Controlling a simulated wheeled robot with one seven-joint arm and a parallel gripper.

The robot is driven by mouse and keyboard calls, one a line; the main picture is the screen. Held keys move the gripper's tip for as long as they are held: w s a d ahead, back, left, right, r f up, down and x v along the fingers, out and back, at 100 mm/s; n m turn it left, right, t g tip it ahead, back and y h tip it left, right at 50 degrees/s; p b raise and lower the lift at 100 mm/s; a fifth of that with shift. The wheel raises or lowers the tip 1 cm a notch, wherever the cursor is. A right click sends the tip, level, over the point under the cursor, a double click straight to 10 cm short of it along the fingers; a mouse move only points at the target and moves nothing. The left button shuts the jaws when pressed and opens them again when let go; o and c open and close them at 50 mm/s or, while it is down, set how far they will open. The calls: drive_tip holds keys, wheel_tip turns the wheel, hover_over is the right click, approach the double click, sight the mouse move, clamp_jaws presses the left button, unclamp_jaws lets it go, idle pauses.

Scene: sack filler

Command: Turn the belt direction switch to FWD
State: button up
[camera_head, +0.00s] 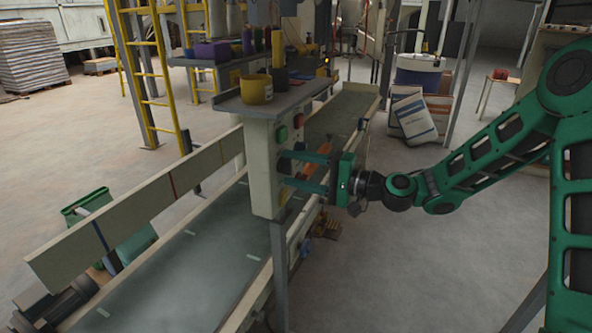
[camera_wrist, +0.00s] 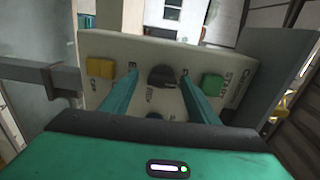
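The pale control box (camera_head: 261,165) stands on a post beside the belt. In the wrist view its panel (camera_wrist: 122,47) shows a black rotary knob (camera_wrist: 162,77) in the middle, with partly hidden lettering on either side. A second dark knob (camera_wrist: 155,117) sits nearer my gripper, partly cut off by it. I cannot read which of them is the direction switch or its setting. My gripper (camera_head: 284,169) is open at the panel face. Its two green fingers (camera_wrist: 160,79) stand either side of the middle knob, with visible gaps; contact is not clear.
A yellow button (camera_wrist: 100,67) and a green button (camera_wrist: 213,83) flank the fingers. A shelf with a yellow cup (camera_head: 256,89) tops the box. The conveyor belt (camera_head: 190,265) runs beneath and behind it. Open floor (camera_head: 400,235) lies to the right.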

drive_tip(key=v, duration=1)
drive_tip(key=shift+d, duration=0.4)
drive_tip(key=shift+s, duration=0.1)
drive_tip(key=s+d+f+n+g+h, duration=0.2)
drive_tip(key=s+d+f+n+h, duration=0.15)
drive_tip(key=s+f+h, duration=0.35)
drive_tip(key=s+d+f+g+h, duration=0.1)
drive_tip(key=s+d+f+h, duration=0.1)
drive_tip(key=d, duration=0.5)
drive_tip(key=s+d+f+g+h, duration=0.1)
drive_tip(key=s+d+f+h, duration=0.15)
drive_tip(key=d, duration=0.45)
drive_tip(key=s+d+r+m+g+h, duration=0.1)
drive_tip(key=s+d+r+m+h, duration=0.1)
drive_tip(key=s+d, duration=0.7)
drive_tip(key=s+d+r+m+g+h, duration=0.1)
drive_tip(key=s+d+r+m+h, duration=0.2)
drive_tip(key=s+d, duration=0.6)
drive_tip(key=s+r+m, duration=0.1)
drive_tip(key=s, duration=0.2)
drive_tip(key=shift+s+d, duration=0.15)
drive_tip(key=shift+s, duration=0.15)
